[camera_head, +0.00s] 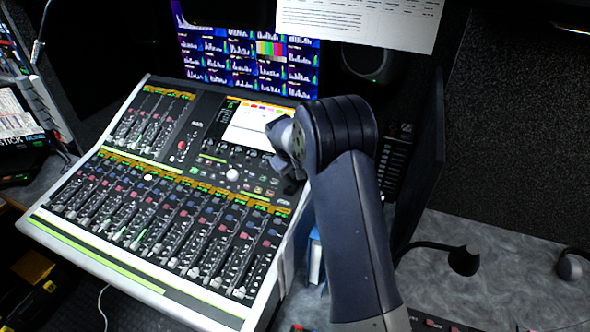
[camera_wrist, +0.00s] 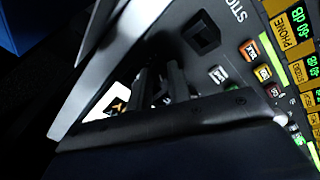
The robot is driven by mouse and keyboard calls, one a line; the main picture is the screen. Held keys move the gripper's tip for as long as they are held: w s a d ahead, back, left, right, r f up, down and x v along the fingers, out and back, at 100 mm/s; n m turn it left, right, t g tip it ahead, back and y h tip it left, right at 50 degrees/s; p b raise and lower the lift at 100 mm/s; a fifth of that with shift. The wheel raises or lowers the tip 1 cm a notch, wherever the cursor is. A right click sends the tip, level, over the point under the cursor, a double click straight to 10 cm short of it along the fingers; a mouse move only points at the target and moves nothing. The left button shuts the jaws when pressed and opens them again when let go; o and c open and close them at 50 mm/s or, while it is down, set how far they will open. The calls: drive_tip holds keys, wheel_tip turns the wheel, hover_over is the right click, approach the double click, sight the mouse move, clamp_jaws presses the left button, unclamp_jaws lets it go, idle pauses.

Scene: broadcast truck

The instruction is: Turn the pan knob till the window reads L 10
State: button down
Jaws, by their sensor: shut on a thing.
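The mixing console (camera_head: 38,216) fills the left and middle of the head view, tilted on the desk. My gripper (camera_head: 290,172) is at its right side, just below the lit screen (camera_head: 246,128). In the wrist view my gripper (camera_wrist: 163,88) has its dark fingers close together against the console panel. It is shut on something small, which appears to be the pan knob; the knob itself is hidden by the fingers. Part of a white lit patch (camera_wrist: 107,102) shows beside the fingers. I cannot make out an L or R reading in any window.
Coloured buttons (camera_wrist: 262,73) and yellow channel labels (camera_wrist: 290,28) lie right of my fingers in the wrist view. Monitors (camera_head: 215,58) stand behind the console. A gooseneck microphone (camera_head: 464,260) rises over the grey desk (camera_head: 515,285) at right.

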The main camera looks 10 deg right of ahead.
drive_tip(key=c, duration=1.3)
unclamp_jaws()
drive_tip(key=shift+r, duration=0.15)
drive_tip(key=b+v, duration=0.1)
drive_tip(key=v, duration=0.9)
drive_tip(key=shift+s+a+r+b, duration=0.1)
drive_tip(key=shift+r+b, duration=0.15)
drive_tip(key=shift+b, duration=0.05)
drive_tip(key=p+x, duration=0.1)
drive_tip(key=x, duration=1)
drive_tip(key=shift+p, duration=0.35)
drive_tip(key=shift+r, duration=0.1)
